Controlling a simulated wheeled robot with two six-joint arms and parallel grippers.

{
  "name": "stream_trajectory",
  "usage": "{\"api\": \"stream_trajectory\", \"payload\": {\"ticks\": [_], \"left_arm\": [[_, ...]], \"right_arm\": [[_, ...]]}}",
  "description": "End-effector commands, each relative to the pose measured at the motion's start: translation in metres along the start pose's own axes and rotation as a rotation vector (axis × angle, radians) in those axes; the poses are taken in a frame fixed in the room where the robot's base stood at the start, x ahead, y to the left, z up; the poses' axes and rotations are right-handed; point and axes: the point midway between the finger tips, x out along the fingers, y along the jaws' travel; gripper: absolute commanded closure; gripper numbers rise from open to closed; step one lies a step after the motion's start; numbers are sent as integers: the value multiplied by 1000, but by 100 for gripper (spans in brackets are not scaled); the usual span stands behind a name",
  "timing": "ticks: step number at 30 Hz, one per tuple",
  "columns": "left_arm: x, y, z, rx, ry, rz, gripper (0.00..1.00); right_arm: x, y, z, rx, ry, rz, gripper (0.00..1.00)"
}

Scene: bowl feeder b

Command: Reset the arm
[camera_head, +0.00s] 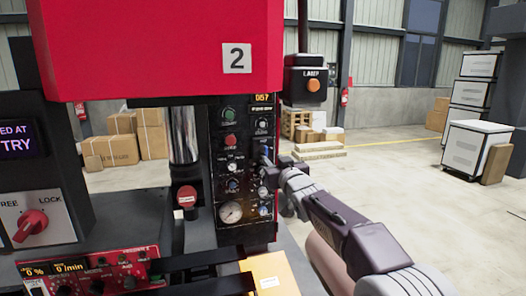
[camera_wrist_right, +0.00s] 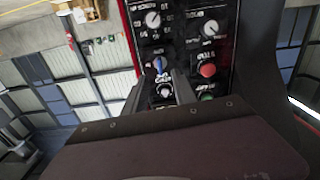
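My right arm comes in from the lower right in the head view. Its gripper (camera_head: 266,165) is at the black control panel (camera_head: 240,180) on the machine marked 2. In the right wrist view, the two fingers of my right gripper (camera_wrist_right: 159,72) stand apart. A blue knob (camera_wrist_right: 160,64) shows between their tips, and a pale knob (camera_wrist_right: 165,90) shows in the gap behind it. I cannot tell whether the fingers touch the blue knob. I cannot make out my left gripper in either view.
A red stop button (camera_wrist_right: 207,70) and other knobs are close to the fingers. A hanging box with an orange button (camera_head: 313,85) is above right of the panel. A red controller (camera_head: 90,270) and a FREE/LOCK switch (camera_head: 31,225) are at left. Open floor lies right.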

Motion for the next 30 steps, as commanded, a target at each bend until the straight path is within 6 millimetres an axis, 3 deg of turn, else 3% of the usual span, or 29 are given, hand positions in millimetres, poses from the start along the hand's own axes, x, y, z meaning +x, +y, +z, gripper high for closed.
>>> {"api": "stream_trajectory", "payload": {"ticks": [2,5,6,7,10,14,17,21,24,27,30], "left_arm": [[-2,0,0,0,0,0,64],[-5,0,0,0,0,0,64],[-8,0,-1,0,0,0,64],[-10,0,-1,0,0,0,64],[-13,0,-1,0,0,0,64],[-17,0,-2,0,0,0,64],[-19,0,-2,0,0,0,64],[-22,0,-2,0,0,0,64],[-22,0,-2,0,0,0,64],[-22,0,-2,0,0,0,64],[-22,0,-2,0,0,0,64]], "right_arm": [[0,5,-2,0,1,8,67],[-9,24,-24,-2,30,38,67],[-19,40,-29,-1,23,63,67],[-28,51,-21,6,-4,82,67],[-56,75,31,46,-150,134,67],[-104,92,109,102,-377,191,67],[-158,95,178,151,-586,229,67],[-254,80,269,225,-901,260,67],[-322,59,318,271,-1110,261,67],[-378,38,349,302,-1279,247,67],[-413,24,364,322,-1393,232,67]]}}
